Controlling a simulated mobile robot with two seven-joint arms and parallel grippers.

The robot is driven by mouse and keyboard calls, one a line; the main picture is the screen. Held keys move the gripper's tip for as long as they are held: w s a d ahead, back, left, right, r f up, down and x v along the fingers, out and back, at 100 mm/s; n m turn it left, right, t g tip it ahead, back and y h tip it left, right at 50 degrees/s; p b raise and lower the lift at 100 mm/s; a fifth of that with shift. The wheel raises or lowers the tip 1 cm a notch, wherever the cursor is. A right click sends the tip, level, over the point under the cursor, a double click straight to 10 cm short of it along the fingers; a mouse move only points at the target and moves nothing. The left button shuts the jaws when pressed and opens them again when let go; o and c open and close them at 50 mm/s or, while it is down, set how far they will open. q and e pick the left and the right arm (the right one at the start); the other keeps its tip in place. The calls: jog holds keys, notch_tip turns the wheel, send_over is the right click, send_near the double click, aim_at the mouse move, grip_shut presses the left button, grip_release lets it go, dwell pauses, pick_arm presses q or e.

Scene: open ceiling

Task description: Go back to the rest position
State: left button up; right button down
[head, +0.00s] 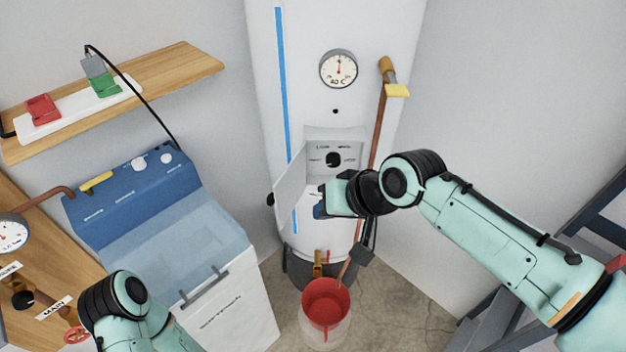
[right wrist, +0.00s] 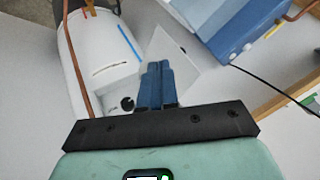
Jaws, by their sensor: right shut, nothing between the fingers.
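My right gripper (head: 319,206) is in front of the white water heater (head: 300,60), beside its open panel door (head: 291,190). In the right wrist view its blue fingers (right wrist: 156,78) are together with nothing between them. The panel recess (head: 345,150) holds a black knob (head: 333,159) just above the gripper. In the right wrist view the open door (right wrist: 172,50) shows behind the fingers. My left arm enters at the bottom left, and its gripper is out of the picture.
A blue and white washing machine (head: 160,238) stands to the left under a wooden shelf (head: 165,70). A copper pipe (head: 377,135) runs down the heater's right side. Dark rails (head: 600,215) stand at the right.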

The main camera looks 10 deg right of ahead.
jog(key=shift+a, duration=0.15)
jog(key=d+f+m+g+h, duration=0.1)
jog(key=d+f+m+g, duration=0.15)
jog(key=f, duration=3.05)
jog(key=s+d+f+m+g, duration=0.2)
jog(key=s+d+f+g, duration=0.1)
jog(key=s+f, duration=1.6)
jog(key=s, duration=0.2)
jog(key=shift+s+h, duration=0.3)
